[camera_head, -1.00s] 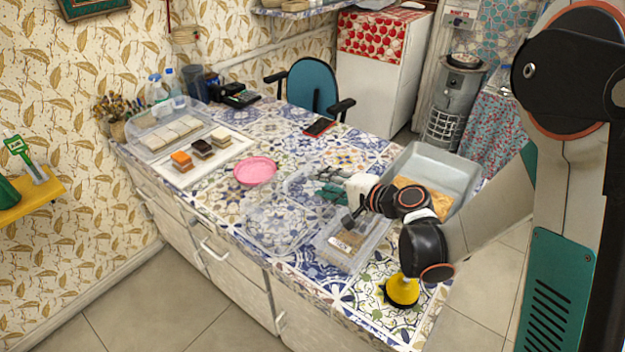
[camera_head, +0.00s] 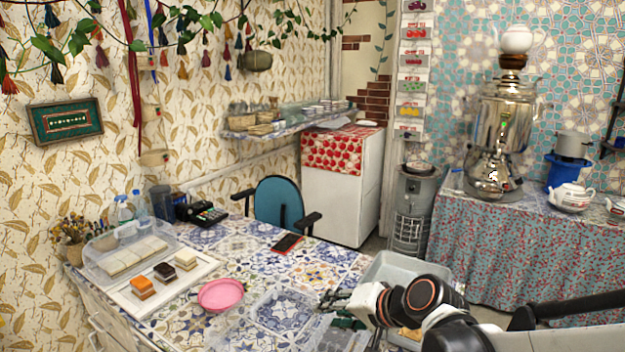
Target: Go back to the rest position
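My gripper (camera_head: 332,300) is at the lower middle, above the tiled counter (camera_head: 212,237) and left of the grey bin (camera_head: 395,270). Its dark fingers are small in the picture, and I cannot tell whether they are apart or closed. I see nothing clearly held in them. My arm reaches in from the lower right. The silver samovar (camera_head: 502,125) stands at the right on the cloth-covered table (camera_head: 465,235), far from my gripper. A white teapot (camera_head: 516,40) sits on top of it.
A pink plate (camera_head: 221,295), a white board with cakes (camera_head: 122,298), a covered tray (camera_head: 98,240) and a phone (camera_head: 287,243) are on the counter. A blue chair (camera_head: 279,204) stands behind it. Another white teapot (camera_head: 571,197) is on the cloth-covered table.

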